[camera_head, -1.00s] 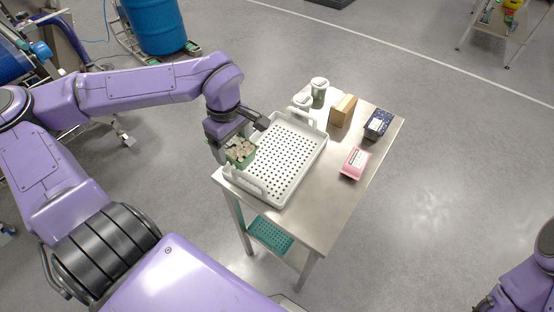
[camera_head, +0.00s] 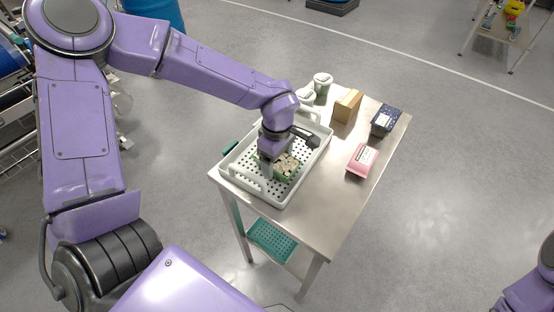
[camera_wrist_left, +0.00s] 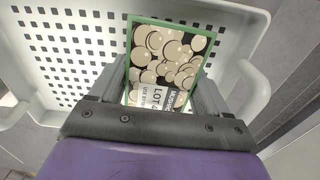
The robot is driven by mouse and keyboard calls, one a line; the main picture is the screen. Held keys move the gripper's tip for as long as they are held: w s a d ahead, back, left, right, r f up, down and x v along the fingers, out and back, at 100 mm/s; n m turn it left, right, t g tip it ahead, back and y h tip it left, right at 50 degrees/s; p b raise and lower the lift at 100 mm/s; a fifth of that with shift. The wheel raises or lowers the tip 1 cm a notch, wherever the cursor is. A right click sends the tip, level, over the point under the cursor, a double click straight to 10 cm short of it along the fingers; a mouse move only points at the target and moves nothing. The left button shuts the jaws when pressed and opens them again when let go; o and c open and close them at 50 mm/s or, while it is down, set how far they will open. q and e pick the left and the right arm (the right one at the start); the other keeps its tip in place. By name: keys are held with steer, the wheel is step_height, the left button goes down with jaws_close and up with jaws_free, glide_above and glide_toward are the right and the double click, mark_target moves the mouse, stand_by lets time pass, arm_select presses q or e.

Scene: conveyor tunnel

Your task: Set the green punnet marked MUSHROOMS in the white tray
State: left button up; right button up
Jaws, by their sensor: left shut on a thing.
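The green punnet (camera_head: 289,168) has a printed top of pale mushrooms and a label. It also shows in the wrist view (camera_wrist_left: 168,55), where the label is partly cut off by my gripper. My left gripper (camera_head: 280,163) is shut on it, one finger on each side. The white perforated tray (camera_head: 231,171) lies on the steel table, and its floor shows in the wrist view (camera_wrist_left: 62,45). The punnet is within the tray's outline, near its front half. I cannot tell whether it touches the floor. My right gripper is out of view.
Two pale green-and-white tubs (camera_head: 322,84) stand behind the tray. A brown box (camera_head: 347,105), a dark blue punnet (camera_head: 384,120) and a pink punnet (camera_head: 361,160) stand right of it. The table's (camera_head: 335,205) front right is bare. A teal basket (camera_head: 270,241) sits on the lower shelf.

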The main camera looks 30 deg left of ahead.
arm_select(q)
steer(key=shift+f, duration=0.2)
steer(key=o, duration=1.5)
steer(key=shift+c, duration=0.2)
steer(key=shift+r, duration=0.1)
step_height(320, 180, up, 12)
steer(key=shift+r, duration=0.1)
